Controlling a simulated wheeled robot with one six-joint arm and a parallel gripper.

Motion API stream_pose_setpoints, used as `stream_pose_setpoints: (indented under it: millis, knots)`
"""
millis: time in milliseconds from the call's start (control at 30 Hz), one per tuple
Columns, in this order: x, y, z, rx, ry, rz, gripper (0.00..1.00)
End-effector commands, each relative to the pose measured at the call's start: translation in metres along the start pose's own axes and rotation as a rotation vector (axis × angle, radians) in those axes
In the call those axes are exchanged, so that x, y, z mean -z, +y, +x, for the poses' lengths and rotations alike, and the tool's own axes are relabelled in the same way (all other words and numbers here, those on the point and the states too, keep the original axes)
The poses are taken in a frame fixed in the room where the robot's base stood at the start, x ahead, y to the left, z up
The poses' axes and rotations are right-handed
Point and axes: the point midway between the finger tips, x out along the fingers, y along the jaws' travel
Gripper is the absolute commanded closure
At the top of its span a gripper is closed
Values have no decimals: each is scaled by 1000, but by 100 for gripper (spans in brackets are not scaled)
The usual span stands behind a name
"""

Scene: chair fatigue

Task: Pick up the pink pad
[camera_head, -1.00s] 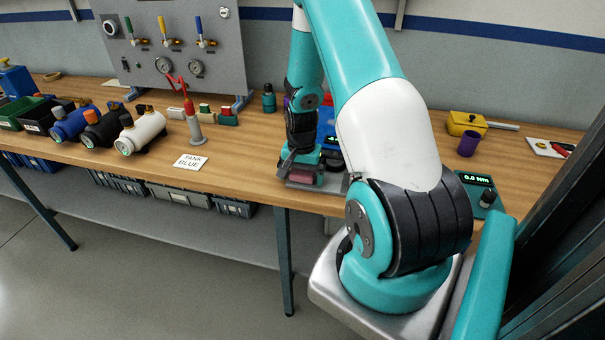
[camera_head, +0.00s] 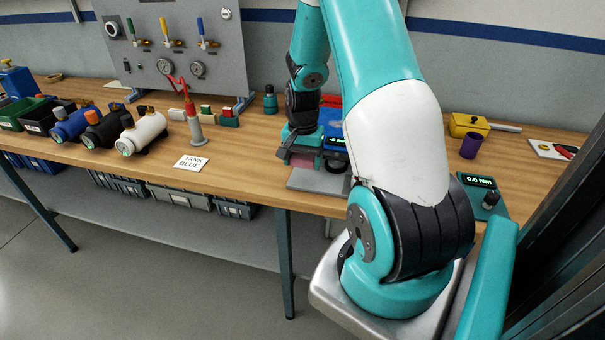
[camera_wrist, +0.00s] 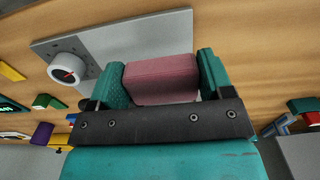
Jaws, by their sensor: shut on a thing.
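The pink pad (camera_wrist: 162,80) is a block held between the two teal fingers of my gripper (camera_wrist: 161,72) in the wrist view. The fingers press on its left and right sides. In the head view the pad (camera_head: 306,163) shows only in part under my gripper (camera_head: 303,157). The pad appears raised above a flat grey metal plate (camera_head: 312,181), whose bare top shows in front of it. The plate also shows behind the pad in the wrist view (camera_wrist: 115,42).
A white dial (camera_wrist: 68,71) stands on the plate. A blue device (camera_head: 333,127) sits behind my gripper. Bare wood lies around the card.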

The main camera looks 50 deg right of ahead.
Motion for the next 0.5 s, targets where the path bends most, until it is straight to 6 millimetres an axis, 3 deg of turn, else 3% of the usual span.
stream_pose_setpoints:
  millis: [500]
  knots:
    - [0,0,-121,2,3,0,49]
